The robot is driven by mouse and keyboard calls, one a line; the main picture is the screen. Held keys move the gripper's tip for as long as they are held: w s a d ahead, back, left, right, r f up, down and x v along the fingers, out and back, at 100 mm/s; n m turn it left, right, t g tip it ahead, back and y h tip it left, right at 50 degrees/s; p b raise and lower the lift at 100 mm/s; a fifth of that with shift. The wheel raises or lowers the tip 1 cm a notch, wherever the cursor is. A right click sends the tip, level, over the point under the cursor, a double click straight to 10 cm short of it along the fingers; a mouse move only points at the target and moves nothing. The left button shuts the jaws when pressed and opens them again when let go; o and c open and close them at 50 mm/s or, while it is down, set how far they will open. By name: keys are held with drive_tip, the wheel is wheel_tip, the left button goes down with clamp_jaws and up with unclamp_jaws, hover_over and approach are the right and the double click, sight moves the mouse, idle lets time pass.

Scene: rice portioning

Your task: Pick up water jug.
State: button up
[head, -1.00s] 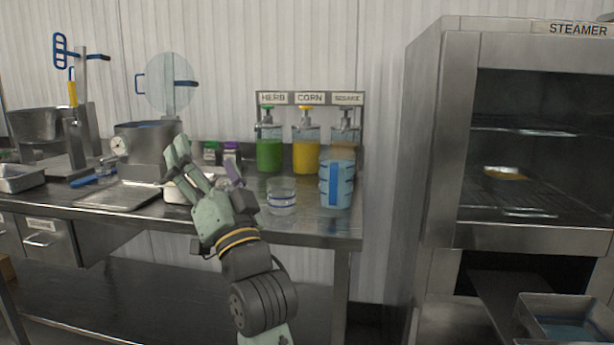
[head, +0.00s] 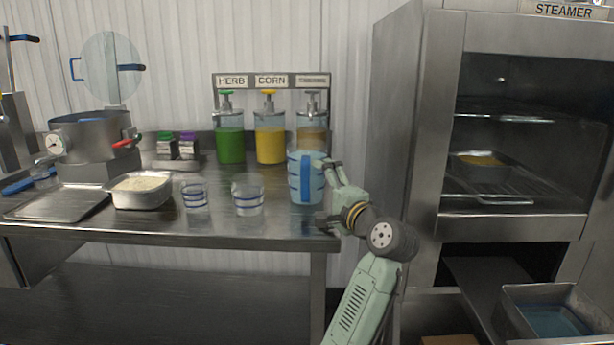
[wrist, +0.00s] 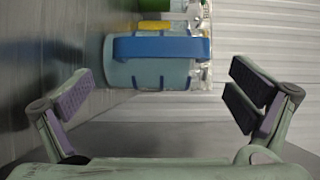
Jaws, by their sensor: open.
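The water jug (head: 306,180), clear and pale blue with a blue handle and blue bands, stands on the counter near its right end. In the wrist view the jug (wrist: 150,74) lies ahead between the finger pads, its blue handle facing me. My gripper (head: 331,168) is at the jug's right front side in the head view. Its fingers are spread wide in the wrist view (wrist: 160,105), with nothing between the pads. The jug appears just beyond the fingertips, and I see no contact.
Two clear cups with blue bands (head: 248,199) (head: 194,197) stand left of the jug. A metal pan of rice (head: 120,198) is farther left. Herb, corn and a third dispenser (head: 270,140) stand behind. The steamer (head: 400,120) rises to the right, beyond a gap.

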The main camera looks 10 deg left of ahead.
sight(307, 176)
drive_tip(key=p+x, duration=0.2)
drive_tip(key=x, duration=0.3)
drive_tip(key=shift+w+a+r, duration=0.1)
drive_tip(key=shift+w+a, duration=0.1)
drive_tip(key=shift+w, duration=0.2)
drive_tip(key=c, duration=1.6)
drive_tip(key=shift+r, duration=0.15)
